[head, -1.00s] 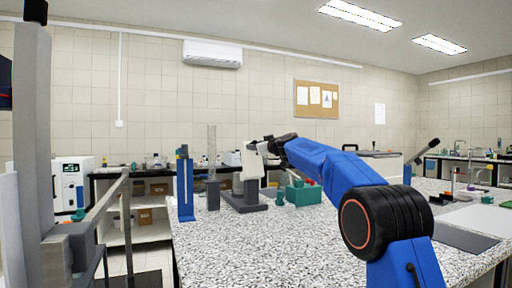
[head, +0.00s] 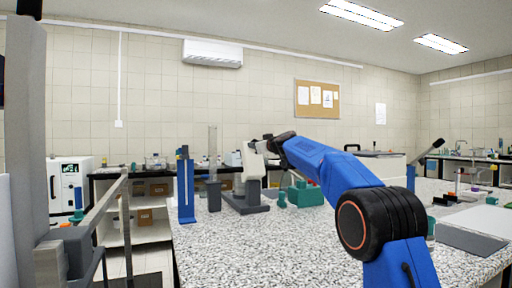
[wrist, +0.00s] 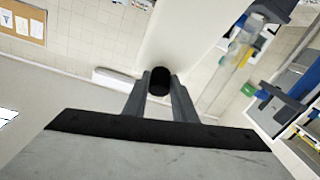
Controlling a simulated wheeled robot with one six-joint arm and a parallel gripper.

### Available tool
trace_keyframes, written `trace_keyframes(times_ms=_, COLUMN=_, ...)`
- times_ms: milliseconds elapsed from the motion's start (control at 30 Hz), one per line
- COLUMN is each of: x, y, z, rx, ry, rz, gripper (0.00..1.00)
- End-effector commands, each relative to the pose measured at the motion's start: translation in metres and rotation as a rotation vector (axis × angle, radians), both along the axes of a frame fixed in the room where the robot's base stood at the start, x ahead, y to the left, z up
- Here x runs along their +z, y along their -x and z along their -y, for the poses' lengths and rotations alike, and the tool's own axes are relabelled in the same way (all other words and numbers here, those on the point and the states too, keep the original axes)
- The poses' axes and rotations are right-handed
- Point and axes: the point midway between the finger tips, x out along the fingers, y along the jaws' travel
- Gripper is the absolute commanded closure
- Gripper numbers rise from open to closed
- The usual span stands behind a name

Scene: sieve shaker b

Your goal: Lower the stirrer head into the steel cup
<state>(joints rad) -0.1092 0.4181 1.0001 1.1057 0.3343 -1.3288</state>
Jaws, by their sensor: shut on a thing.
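The stirrer (head: 252,170) is a pale upright unit on a dark grey base (head: 246,204), standing on the speckled bench. Its top part looks slightly tilted. My gripper (head: 268,142) reaches it from the right, at its upper end. In the wrist view my gripper's two grey fingers (wrist: 160,95) close on either side of a black round knob (wrist: 159,80), which sticks out of the white stirrer body (wrist: 188,35).
A blue stand (head: 186,190) and a clear cylinder on a grey block (head: 214,196) stand left of the stirrer. Teal blocks (head: 304,196) and a small teal piece (head: 281,200) stand to its right. The front of the bench (head: 270,250) is clear.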

Motion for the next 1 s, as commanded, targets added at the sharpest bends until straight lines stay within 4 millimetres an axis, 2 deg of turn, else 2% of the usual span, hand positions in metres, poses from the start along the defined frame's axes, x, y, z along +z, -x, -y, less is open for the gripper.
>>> trace_keyframes(times_ms=267, x=0.005, y=0.001, z=0.001, rx=-0.002, ry=-0.002, rz=0.004, gripper=1.00)
trace_keyframes(times_ms=300, x=0.005, y=0.001, z=0.001, rx=-0.002, ry=-0.001, rz=0.005, gripper=0.73)
trace_keyframes(times_ms=367, x=0.005, y=0.001, z=0.001, rx=-0.002, ry=-0.001, rz=0.005, gripper=0.58)
trace_keyframes(times_ms=767, x=0.004, y=0.003, z=0.002, rx=-0.001, ry=-0.001, rz=0.002, gripper=0.57)
trace_keyframes(times_ms=1000, x=0.004, y=0.025, z=0.011, rx=-0.001, ry=-0.003, rz=0.001, gripper=0.57)
